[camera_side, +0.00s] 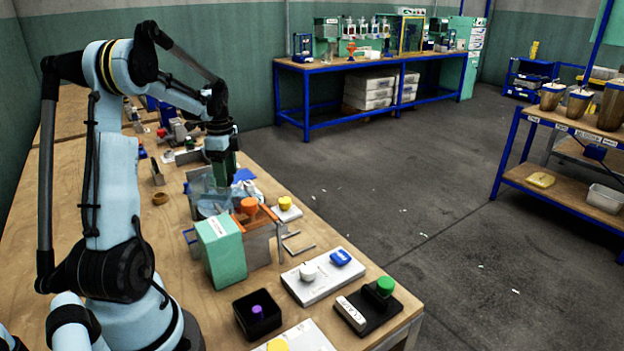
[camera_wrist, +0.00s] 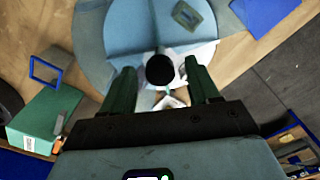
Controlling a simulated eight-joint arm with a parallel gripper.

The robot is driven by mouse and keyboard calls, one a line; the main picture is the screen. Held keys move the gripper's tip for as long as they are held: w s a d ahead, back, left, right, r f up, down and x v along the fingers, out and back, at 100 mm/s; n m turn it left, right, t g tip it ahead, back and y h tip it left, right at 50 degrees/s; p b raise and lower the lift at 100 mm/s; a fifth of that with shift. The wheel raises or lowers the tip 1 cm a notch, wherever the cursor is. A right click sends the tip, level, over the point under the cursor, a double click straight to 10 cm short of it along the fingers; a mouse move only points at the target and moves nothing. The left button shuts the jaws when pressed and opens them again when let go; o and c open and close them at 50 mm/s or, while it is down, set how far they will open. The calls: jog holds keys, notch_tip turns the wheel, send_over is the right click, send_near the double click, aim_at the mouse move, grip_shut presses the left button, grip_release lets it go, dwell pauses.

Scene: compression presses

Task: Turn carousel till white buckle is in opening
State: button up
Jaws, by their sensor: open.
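The carousel (camera_wrist: 112,30) is a round, pale blue disc with sectors, seen from above in the wrist view. A round black knob (camera_wrist: 160,70) stands out from it. My gripper (camera_wrist: 158,72) is open, with one green finger on each side of the knob and gaps visible. A grey-green, buckle-like piece (camera_wrist: 187,15) shows in the far sector. A small whitish piece (camera_wrist: 170,102) shows between the fingers, nearer the wrist; I cannot tell whether it is the white buckle. In the side view the carousel (camera_side: 208,208) is partly hidden under my gripper (camera_side: 222,178).
A mint-green box (camera_side: 222,250) and an orange knob (camera_side: 249,207) stand close to the carousel. A yellow button on a white base (camera_side: 287,212) is to its right. A white panel (camera_side: 322,277) and a black base with a green knob (camera_side: 384,287) lie nearer the table's front.

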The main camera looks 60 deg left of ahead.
notch_tip(320, 180, up, 12)
dwell(0.6)
jog(key=shift+d, duration=0.1)
